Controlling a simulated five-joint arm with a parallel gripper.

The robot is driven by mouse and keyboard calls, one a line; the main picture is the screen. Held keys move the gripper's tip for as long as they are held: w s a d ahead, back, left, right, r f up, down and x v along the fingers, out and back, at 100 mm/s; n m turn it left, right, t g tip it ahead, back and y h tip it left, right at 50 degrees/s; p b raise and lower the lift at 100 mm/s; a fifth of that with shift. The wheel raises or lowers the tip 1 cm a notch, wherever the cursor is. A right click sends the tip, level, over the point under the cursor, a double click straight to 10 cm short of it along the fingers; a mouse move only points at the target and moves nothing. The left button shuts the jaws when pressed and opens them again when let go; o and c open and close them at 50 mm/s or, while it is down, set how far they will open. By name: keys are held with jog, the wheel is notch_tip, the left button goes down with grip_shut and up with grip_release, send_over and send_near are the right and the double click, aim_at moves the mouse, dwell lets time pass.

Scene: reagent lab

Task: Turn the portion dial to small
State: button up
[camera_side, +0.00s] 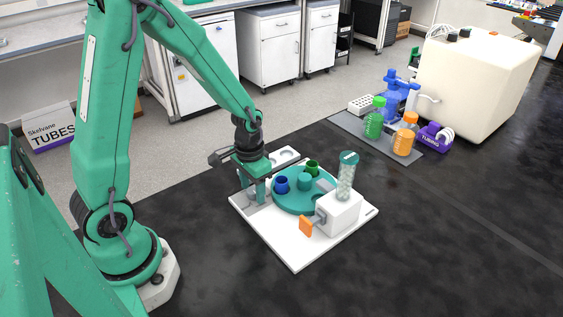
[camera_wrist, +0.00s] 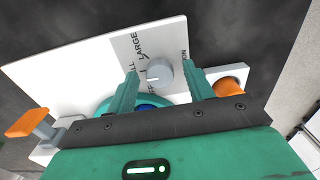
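The portion dial is a round grey knob (camera_wrist: 160,76) on a grey label panel (camera_wrist: 128,50) of the white board, in the wrist view. "LARGE" is readable beside it; the other words are partly cut off or covered. A dark mark shows on the knob, but I cannot tell clearly which setting it points to. My gripper (camera_wrist: 163,72) is open, with one teal finger on each side of the knob; I cannot tell whether they touch it. In the side view my gripper (camera_side: 254,188) is low over the left corner of the board, and its fingers partly hide the dial.
The white board (camera_side: 296,256) carries a teal turntable (camera_side: 290,205) with a blue cup (camera_side: 282,185) and a green cup (camera_side: 312,167). A white dispenser (camera_side: 342,215) has a clear tube (camera_side: 346,180) and an orange paddle (camera_side: 305,226). Bottles stand on a grey mat farther back.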

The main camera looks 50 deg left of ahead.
aim_at(252, 191)
jog(key=shift+r, duration=3.85)
jog(key=shift+r, duration=0.1)
jog(key=shift+s+d+r, duration=0.1)
jog(key=shift+s+r, duration=0.05)
jog(key=shift+r, duration=0.25)
jog(key=s+d+r+t, duration=0.4)
jog(key=s+r, duration=0.6)
jog(key=r, duration=0.3)
jog(key=shift+d+r+t, duration=0.15)
jog(key=shift+r+t, duration=0.2)
jog(key=shift+t, duration=0.45)
